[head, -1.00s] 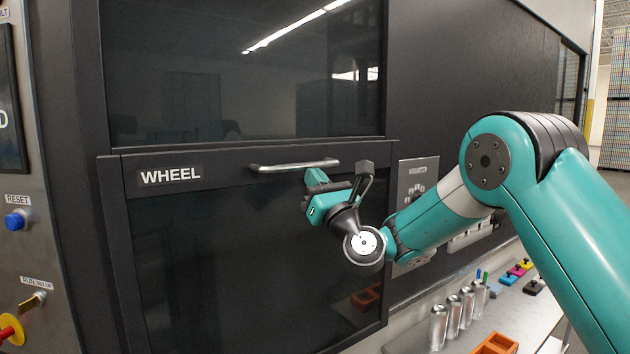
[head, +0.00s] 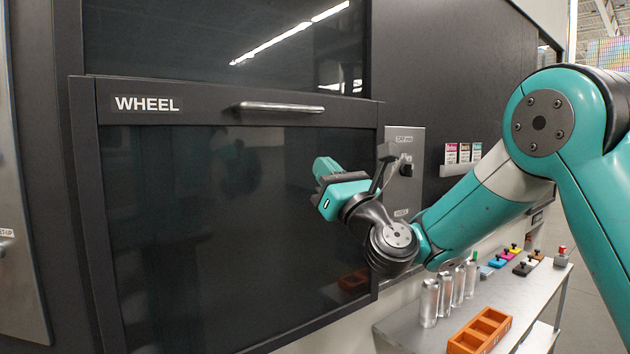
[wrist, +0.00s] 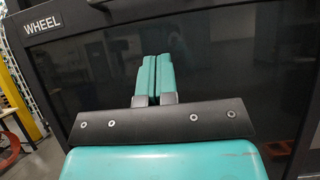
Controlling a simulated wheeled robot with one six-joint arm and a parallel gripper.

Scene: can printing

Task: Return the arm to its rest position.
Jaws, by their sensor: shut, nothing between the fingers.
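My gripper (head: 325,169) is teal and black and hangs in front of the dark glass door marked WHEEL (head: 230,230). It is below and to the right of the door's metal handle (head: 280,107) and apart from it. In the wrist view my gripper's two teal fingers (wrist: 153,76) lie side by side, shut, with nothing held. They point toward the dark glass, and the WHEEL label (wrist: 42,24) shows at upper left. My arm bends from the right side of the head view.
A metal shelf (head: 400,328) at lower right bears several silver cans (head: 445,296), an orange tray (head: 481,330) and small coloured blocks (head: 512,254). A control panel (head: 404,160) sits right of the door. Floor shows at far right.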

